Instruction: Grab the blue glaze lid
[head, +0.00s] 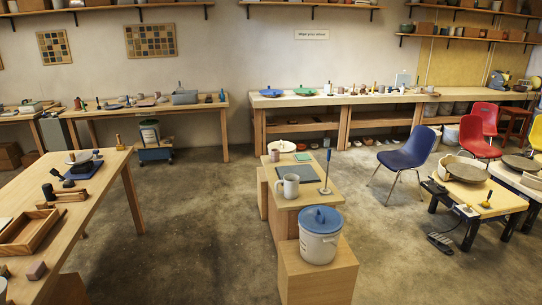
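A blue lid (320,217) with a small knob sits on top of a white bucket (319,246), which stands on a low wooden block near the front centre. The lid appears flat on the bucket's rim. Neither of my grippers is in the head view, so I cannot see their state or where they are relative to the lid.
Behind the bucket, a wooden stand (311,190) holds a grey mug (288,186) and a thin upright rod (327,170). A wooden table (85,215) is at left. A blue chair (405,157) and wheels are at right. Floor between is clear.

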